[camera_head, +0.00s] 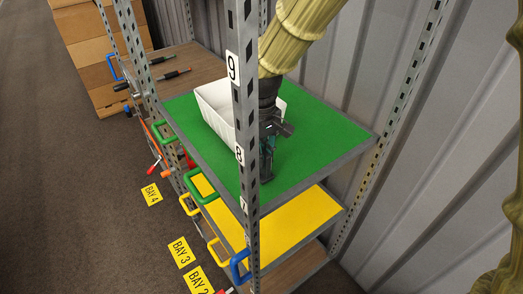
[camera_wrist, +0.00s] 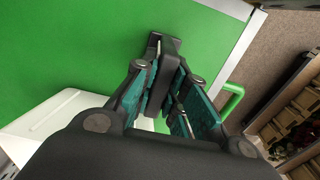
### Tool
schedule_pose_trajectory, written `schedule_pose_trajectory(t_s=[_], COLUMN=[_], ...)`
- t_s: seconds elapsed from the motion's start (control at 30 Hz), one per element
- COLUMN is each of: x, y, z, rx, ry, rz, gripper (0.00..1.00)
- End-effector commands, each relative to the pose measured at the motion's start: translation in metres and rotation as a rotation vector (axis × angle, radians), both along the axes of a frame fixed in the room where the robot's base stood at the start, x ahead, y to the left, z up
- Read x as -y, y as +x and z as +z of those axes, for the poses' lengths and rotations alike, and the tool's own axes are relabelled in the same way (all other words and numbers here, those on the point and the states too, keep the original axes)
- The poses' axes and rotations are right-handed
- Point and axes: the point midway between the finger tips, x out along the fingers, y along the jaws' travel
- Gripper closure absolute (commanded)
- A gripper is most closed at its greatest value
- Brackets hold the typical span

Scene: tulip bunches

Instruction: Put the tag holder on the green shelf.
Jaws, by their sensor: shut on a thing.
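The green shelf (camera_head: 310,160) is the top board of a metal rack, and its green surface (camera_wrist: 75,50) fills much of the wrist view. My gripper (camera_head: 268,158) points down over its front part, partly hidden by the rack's front post. In the wrist view my gripper (camera_wrist: 165,92) has its teal fingers closed on a dark grey piece, the tag holder (camera_wrist: 165,45). The holder's far end shows over the green surface near the shelf's edge. I cannot tell whether it touches the shelf. In the head view the holder is mostly hidden behind the post and fingers.
A white bin (camera_head: 213,110) stands on the green shelf, left of and behind my gripper; it also shows in the wrist view (camera_wrist: 50,125). The perforated post (camera_head: 246,130) rises close in front. A yellow shelf (camera_head: 300,222) is below. Green shelf is clear to the right.

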Motion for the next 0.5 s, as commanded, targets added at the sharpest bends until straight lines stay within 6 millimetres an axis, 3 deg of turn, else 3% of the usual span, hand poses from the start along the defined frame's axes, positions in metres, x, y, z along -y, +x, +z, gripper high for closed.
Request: schedule_pose_trajectory(t_s=[0.27,0.3,0.4,0.5], x=[-0.0001,-0.0001,0.0000,0.0000], y=[0.0000,0.0001,0.0000,0.0000], z=[-0.0030,-0.0029,-0.0027,-0.0026], rx=[0.000,0.000,0.000,0.000], ry=[0.000,0.000,0.000,0.000], rz=[0.000,0.000,0.000,0.000], gripper=[1.00,0.82,0.65,0.65])
